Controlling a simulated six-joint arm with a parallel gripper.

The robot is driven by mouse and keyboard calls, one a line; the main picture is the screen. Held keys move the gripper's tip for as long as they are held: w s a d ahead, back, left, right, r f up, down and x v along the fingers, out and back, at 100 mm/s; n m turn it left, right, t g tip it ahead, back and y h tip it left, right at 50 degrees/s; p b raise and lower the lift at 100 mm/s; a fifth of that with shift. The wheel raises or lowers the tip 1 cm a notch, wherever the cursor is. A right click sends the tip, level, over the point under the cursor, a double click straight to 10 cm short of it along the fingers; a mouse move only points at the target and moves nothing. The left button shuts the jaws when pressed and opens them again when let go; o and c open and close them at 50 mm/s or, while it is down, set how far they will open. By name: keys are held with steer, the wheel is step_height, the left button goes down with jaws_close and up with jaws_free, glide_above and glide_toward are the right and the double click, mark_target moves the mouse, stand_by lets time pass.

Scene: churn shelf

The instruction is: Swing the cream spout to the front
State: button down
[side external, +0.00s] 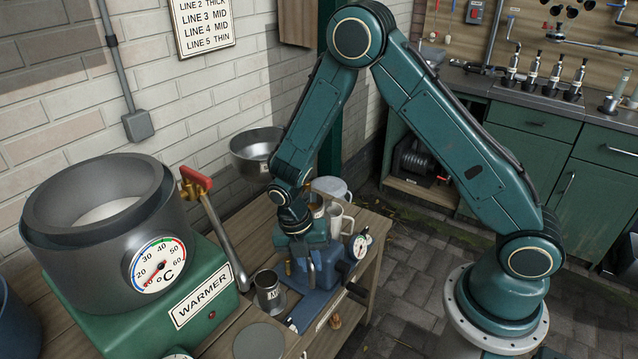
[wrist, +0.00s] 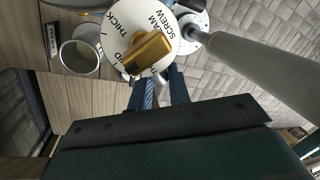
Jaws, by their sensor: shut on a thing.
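The blue cream machine (side external: 318,292) stands on the wooden bench, partly hidden under my arm. My gripper (side external: 307,268) is down at it, and in the wrist view my two blue fingers (wrist: 161,88) are close together around a small grey metal piece. This appears to be the cream spout (wrist: 161,83); most of it is hidden, and which way it points is unclear. Just above the fingers in the wrist view is a white dial (wrist: 112,40) marked THICK, MID and CREAM SCREW, with a brass knob (wrist: 149,52).
A metal cup (side external: 269,296) stands left of the machine and white jugs (side external: 340,222) behind it. The green warmer (side external: 190,285) carries a large pot (side external: 75,255); a slanting metal pipe (side external: 222,240) stands beside it. A steel bowl (side external: 250,150) is near the wall.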

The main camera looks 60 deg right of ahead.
steer(key=c, duration=1.3)
jaws_free()
steer(key=shift+s, duration=0.1)
steer(key=shift+c, duration=0.2)
steer(key=shift+r, duration=0.1)
steer(key=v, duration=1.3)
steer(key=shift+r, duration=0.3)
steer(key=s+d+r+m+t, duration=0.3)
steer(key=s+r+m, duration=0.4)
steer(key=r+m, duration=0.45)
steer(key=s+d+r+m+t+y, duration=0.1)
steer(key=s+d+r+m+t, duration=0.1)
steer(key=s+r+m+t, duration=0.2)
steer(key=s+r+m, duration=0.3)
steer(key=s+m, duration=0.5)
steer(key=s, duration=0.1)
steer(key=shift+s+m+t, duration=0.3)
steer(key=shift+s+m, duration=0.05)
